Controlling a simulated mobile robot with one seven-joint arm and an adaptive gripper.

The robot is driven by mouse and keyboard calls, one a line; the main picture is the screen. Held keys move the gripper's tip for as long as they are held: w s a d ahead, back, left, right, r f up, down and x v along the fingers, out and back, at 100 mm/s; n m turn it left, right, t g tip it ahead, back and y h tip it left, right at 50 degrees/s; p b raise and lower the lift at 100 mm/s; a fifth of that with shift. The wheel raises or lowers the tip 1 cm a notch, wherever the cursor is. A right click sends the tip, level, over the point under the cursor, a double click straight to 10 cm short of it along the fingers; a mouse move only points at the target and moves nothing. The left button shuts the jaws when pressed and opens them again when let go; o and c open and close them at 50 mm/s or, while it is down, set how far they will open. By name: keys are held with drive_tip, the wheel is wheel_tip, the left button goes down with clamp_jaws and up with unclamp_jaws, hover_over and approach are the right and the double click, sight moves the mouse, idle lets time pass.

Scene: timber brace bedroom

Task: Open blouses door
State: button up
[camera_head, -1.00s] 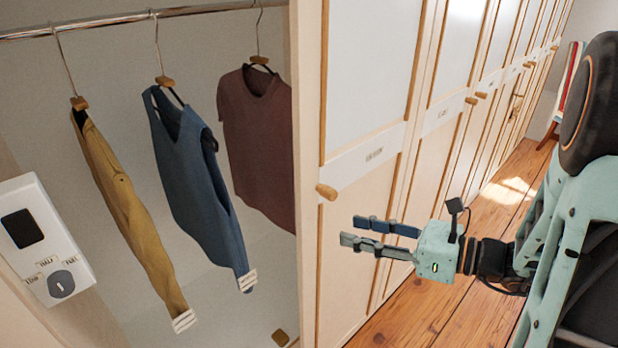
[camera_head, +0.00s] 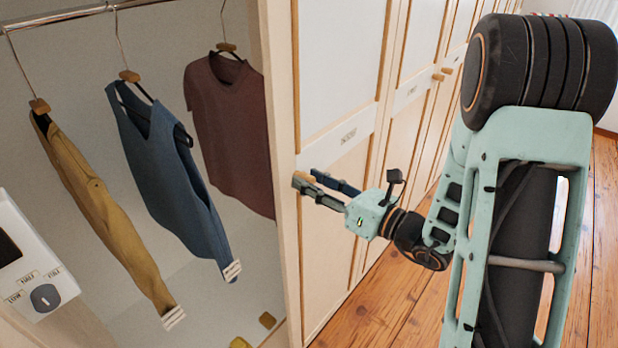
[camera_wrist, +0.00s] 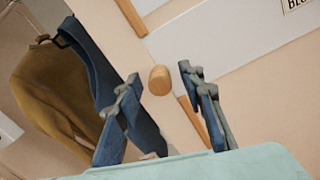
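The blouses door (camera_head: 338,210) is a pale panel with wooden trim and a white label strip (camera_head: 345,140). The strip also shows in the wrist view, with part of its dark lettering, "BLO" (camera_wrist: 298,4). The door's round wooden knob (camera_wrist: 159,80) sits between my two fingers in the wrist view, with space on both sides. My gripper (camera_head: 318,183) is open at the knob, which its fingers mostly hide in the head view. The door appears closed.
To the left is an open wardrobe bay with a yellow garment (camera_head: 105,215), a blue vest (camera_head: 170,170) and a maroon top (camera_head: 230,130) on a rail. A white control box (camera_head: 35,265) stands at lower left. More doors line the right, above wooden floor (camera_head: 400,310).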

drive_tip(key=shift+w+a, duration=0.3)
drive_tip(key=shift+a, duration=0.1)
drive_tip(key=shift+c, duration=0.2)
clamp_jaws()
